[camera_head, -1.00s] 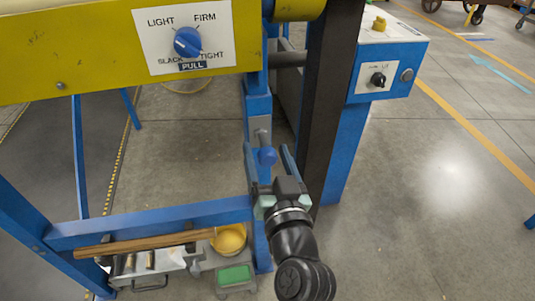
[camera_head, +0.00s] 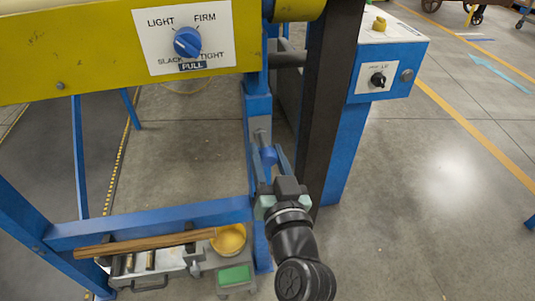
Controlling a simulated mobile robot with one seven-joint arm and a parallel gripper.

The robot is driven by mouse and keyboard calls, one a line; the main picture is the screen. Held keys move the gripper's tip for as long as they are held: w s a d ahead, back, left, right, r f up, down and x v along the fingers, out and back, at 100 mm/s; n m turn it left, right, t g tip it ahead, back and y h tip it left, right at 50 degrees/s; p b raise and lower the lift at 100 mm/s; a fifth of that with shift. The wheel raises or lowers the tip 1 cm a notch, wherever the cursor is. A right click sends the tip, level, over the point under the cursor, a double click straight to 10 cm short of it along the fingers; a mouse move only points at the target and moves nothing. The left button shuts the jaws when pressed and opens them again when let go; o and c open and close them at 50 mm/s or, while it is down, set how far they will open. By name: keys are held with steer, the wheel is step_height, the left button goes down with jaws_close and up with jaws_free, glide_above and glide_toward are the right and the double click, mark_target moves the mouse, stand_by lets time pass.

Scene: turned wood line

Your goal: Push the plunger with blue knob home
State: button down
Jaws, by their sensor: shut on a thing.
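The plunger's small blue knob (camera_head: 268,154) sticks out from the front of a blue upright post. A grey metal plate with the plunger's shaft (camera_head: 262,137) shows just behind the knob on the post. My gripper (camera_head: 269,157) reaches up from below, with one finger on each side of the knob, and is shut on it. The fingers hide part of the knob's sides. How far the shaft stands out is hard to tell from this angle.
A yellow beam (camera_head: 60,52) carries a larger blue dial (camera_head: 187,41) above left. A dark post (camera_head: 328,110) stands close right of my gripper. A blue control box (camera_head: 388,72) is beyond it. Below left are a wooden rod (camera_head: 140,243), yellow bowl (camera_head: 229,240) and green-topped box (camera_head: 235,275).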

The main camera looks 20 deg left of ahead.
mark_target(263, 143)
stand_by(0.7)
steer(key=x, duration=0.3)
steer(key=shift+w+a, duration=0.1)
steer(key=shift+r, duration=0.1)
steer(key=c, duration=0.8)
jaws_free()
steer(key=o, duration=0.4)
steer(key=shift+w, duration=0.1)
steer(key=shift+c, duration=0.2)
